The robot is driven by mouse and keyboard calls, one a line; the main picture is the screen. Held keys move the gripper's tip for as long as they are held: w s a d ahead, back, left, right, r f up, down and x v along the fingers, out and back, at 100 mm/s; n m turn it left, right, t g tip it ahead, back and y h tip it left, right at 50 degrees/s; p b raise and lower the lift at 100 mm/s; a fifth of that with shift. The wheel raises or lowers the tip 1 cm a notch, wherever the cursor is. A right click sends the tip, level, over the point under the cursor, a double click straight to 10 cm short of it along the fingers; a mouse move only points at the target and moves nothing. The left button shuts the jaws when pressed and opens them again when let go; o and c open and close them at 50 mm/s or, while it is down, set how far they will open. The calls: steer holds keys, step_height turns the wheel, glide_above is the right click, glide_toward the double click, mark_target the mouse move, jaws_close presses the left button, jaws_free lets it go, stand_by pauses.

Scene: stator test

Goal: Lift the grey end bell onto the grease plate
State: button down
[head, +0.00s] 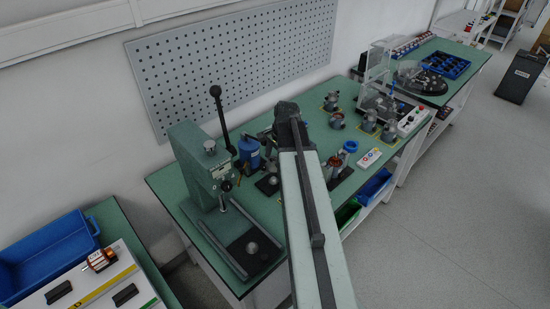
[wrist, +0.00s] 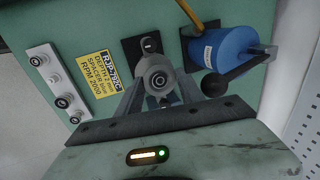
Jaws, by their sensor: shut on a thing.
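The grey end bell (wrist: 158,82) is a round grey part with a central hole, seen between the two fingers of my gripper (wrist: 160,92) in the wrist view. My gripper is shut on it. A dark plate (wrist: 131,48) lies just beyond the end bell, partly covered by a small dark and grey fitting and by the bell. I cannot tell whether the bell touches it. In the head view, a dark plate (head: 264,188) with a grey piece on it lies beside the blue pot (head: 249,148). My arm hides the gripper and end bell there.
In the head view, a green press (head: 200,165) stands left; several grey parts stand right.

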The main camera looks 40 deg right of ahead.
steer(key=shift+f+b, duration=2.5)
steer(key=shift+f+b, duration=1.05)
steer(key=shift+f+b, duration=0.65)
steer(key=c, duration=0.7)
jaws_free()
steer(key=shift+o, duration=0.2)
steer(key=shift+r, duration=0.1)
